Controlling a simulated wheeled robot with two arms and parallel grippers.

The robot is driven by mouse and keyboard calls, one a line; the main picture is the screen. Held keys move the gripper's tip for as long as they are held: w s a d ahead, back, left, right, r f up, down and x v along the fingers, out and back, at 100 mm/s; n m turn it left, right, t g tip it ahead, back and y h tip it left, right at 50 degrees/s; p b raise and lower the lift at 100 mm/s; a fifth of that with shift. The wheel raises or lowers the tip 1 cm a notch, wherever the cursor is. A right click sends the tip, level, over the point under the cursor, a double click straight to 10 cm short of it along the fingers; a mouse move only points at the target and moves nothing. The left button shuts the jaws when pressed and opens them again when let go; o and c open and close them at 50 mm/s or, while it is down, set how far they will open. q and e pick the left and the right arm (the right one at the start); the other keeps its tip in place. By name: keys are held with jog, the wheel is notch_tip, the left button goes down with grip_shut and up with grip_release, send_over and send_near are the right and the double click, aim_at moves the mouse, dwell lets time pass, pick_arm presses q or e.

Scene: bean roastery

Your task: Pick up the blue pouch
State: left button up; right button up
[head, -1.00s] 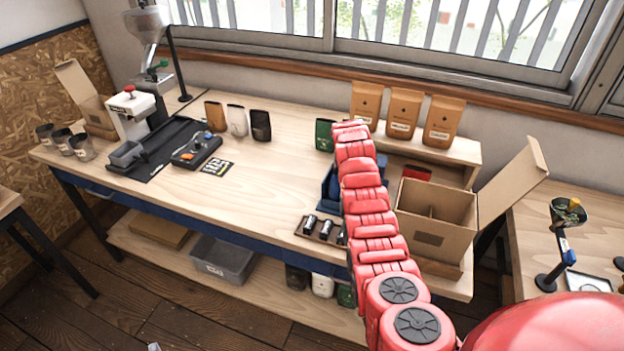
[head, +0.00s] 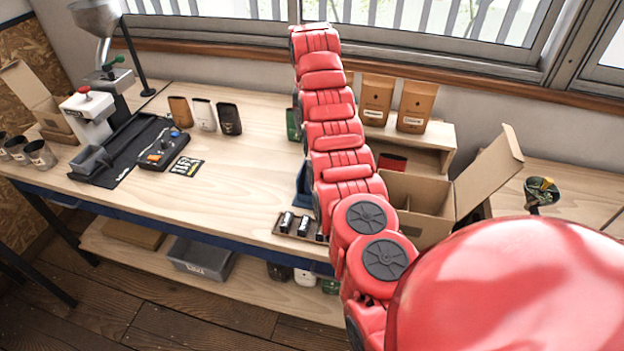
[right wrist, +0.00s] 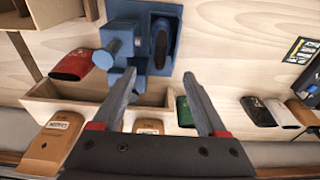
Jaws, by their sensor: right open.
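My right gripper (right wrist: 162,82) is open and empty in the right wrist view, its two fingers apart above the bench. Just beyond the fingertips is a blue stand (right wrist: 122,10). A blue body with a dark oval top (right wrist: 160,42) sits in it; I cannot tell whether this is the blue pouch. In the head view my right arm hides most of the blue stand (head: 302,186), and the gripper is out of sight. My left gripper is in neither current view.
A green pouch (right wrist: 184,112) and a red pouch (right wrist: 70,65) are near the gripper. Black (head: 229,118), white (head: 203,114) and brown (head: 180,111) pouches stand further left. An open cardboard box (head: 425,228) and tan bags (head: 416,106) are at right. Mid-bench is clear.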

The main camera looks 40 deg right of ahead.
jog(key=f, duration=0.2)
jog(key=f+p, duration=0.1)
jog(key=f, duration=0.3)
jog(key=shift+w+d+f, duration=0.2)
jog(key=shift+w+d, duration=0.05)
jog(key=shift+f+p, duration=0.3)
jog(key=shift+f, duration=0.1)
notch_tip(320, 180, down, 4)
jog(key=p, duration=0.3)
jog(key=shift+r, duration=0.2)
jog(key=shift+w+d+f, duration=0.15)
jog(key=shift+f, duration=0.8)
grip_shut()
